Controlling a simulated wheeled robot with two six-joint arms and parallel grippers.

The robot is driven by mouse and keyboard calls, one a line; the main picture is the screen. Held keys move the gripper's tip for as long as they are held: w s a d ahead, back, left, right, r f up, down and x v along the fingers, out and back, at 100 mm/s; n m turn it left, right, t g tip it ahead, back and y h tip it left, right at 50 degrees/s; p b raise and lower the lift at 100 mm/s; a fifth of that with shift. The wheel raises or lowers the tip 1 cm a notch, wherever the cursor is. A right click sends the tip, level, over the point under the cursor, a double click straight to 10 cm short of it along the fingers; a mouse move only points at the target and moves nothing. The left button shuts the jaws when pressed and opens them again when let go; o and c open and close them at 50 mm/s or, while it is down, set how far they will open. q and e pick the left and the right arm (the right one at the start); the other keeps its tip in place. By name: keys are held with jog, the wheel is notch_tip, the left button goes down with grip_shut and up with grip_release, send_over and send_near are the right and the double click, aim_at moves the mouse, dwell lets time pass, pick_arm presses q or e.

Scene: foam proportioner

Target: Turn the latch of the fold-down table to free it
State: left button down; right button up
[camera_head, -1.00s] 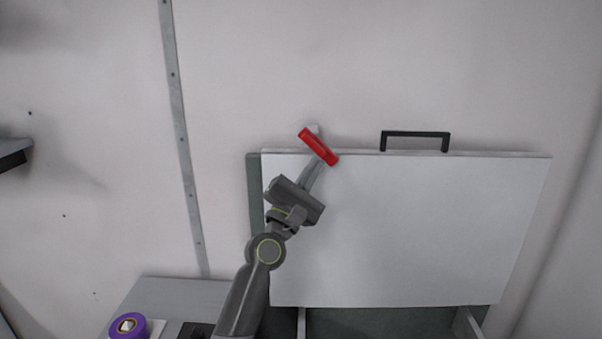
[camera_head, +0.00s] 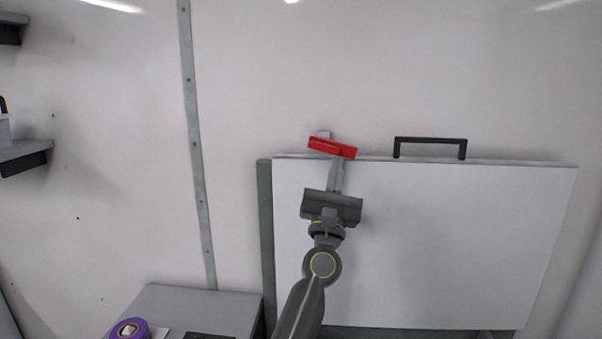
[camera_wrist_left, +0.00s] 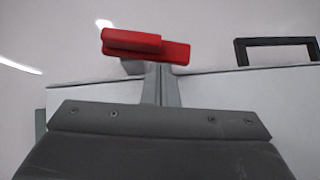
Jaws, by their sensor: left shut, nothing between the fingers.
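The red latch (camera_head: 332,148) sits at the top edge of the folded-up white table panel (camera_head: 440,240), toward its left end. It lies close to horizontal, its right end a little lower. It also shows in the left wrist view (camera_wrist_left: 146,46). My left gripper (camera_head: 336,164) comes up from below, in front of the panel, with its fingers together and empty. Its fingertips (camera_wrist_left: 161,72) are just under the latch and overlap it in view; I cannot tell whether they touch. My right gripper is out of view.
A black handle (camera_head: 430,141) stands on the panel's top edge, right of the latch. A grey surface (camera_head: 190,305) with a purple roll (camera_head: 129,329) is at lower left. Shelves (camera_head: 24,153) are at far left. The wall above the latch is clear.

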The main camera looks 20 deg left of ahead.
pick_arm(q)
jog(key=shift+w+d+r+n+y+b, duration=0.15)
jog(key=shift+d+n+y+b, duration=0.1)
jog(key=shift+n+y, duration=0.2)
jog(key=shift+s+d+r+n+y+b, duration=0.1)
jog(key=shift+d+r+n+y+b, duration=0.1)
jog(key=shift+n+y, duration=0.25)
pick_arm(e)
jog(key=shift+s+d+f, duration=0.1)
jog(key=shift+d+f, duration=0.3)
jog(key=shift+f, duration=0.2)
pick_arm(q)
jog(key=shift+f, duration=0.15)
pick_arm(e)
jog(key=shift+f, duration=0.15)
